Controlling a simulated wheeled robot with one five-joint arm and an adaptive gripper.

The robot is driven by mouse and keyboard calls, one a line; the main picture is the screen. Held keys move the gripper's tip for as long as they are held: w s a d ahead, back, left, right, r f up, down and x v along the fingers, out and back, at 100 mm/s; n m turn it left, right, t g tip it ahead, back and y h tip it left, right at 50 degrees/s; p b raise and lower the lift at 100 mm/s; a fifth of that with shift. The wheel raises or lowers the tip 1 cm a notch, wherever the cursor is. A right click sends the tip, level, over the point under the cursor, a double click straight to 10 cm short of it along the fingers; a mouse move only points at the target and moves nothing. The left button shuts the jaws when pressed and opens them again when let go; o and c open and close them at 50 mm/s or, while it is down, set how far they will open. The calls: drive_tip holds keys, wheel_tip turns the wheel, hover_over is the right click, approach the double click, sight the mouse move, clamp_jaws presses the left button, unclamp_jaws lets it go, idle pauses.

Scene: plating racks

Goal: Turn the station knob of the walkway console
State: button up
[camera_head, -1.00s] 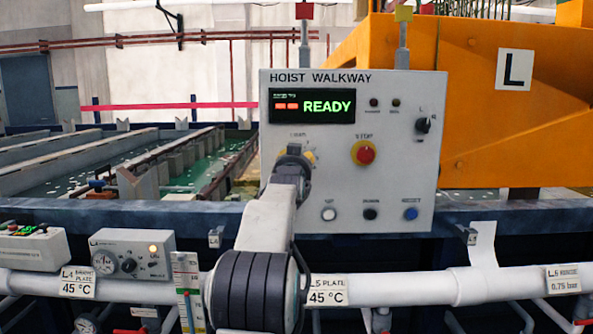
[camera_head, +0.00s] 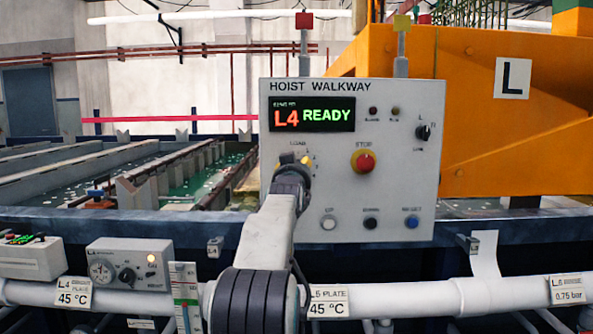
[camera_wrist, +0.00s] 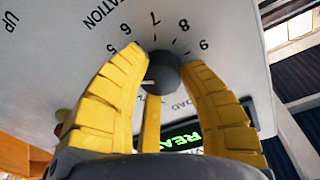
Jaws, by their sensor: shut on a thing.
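The grey walkway console (camera_head: 400,190), headed HOIST WALKWAY, stands upright in the middle of the head view. Its display (camera_head: 312,114) reads a red L4 and a green READY. In the wrist view the station knob (camera_wrist: 163,76) is dark and round, with a pale mark at its left side and numbers 5 to 9 printed around it. My gripper (camera_wrist: 162,60) has its yellow fingers closed around the knob. In the head view my gripper (camera_head: 294,163) sits at the console's left half, and my wrist hides most of the knob.
A red STOP button (camera_head: 364,162) is right of my gripper, with a small black selector (camera_head: 422,132) above right. A blue RESET button (camera_head: 411,222) and two others line the bottom. A white pipe (camera_head: 400,301) and a gauge box (camera_head: 130,264) are in front, below.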

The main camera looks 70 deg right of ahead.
drive_tip(key=o, duration=0.7)
drive_tip(key=shift+r, duration=0.3)
drive_tip(key=o, duration=0.5)
drive_tip(key=shift+f, duration=0.2)
drive_tip(key=shift+v, duration=6)
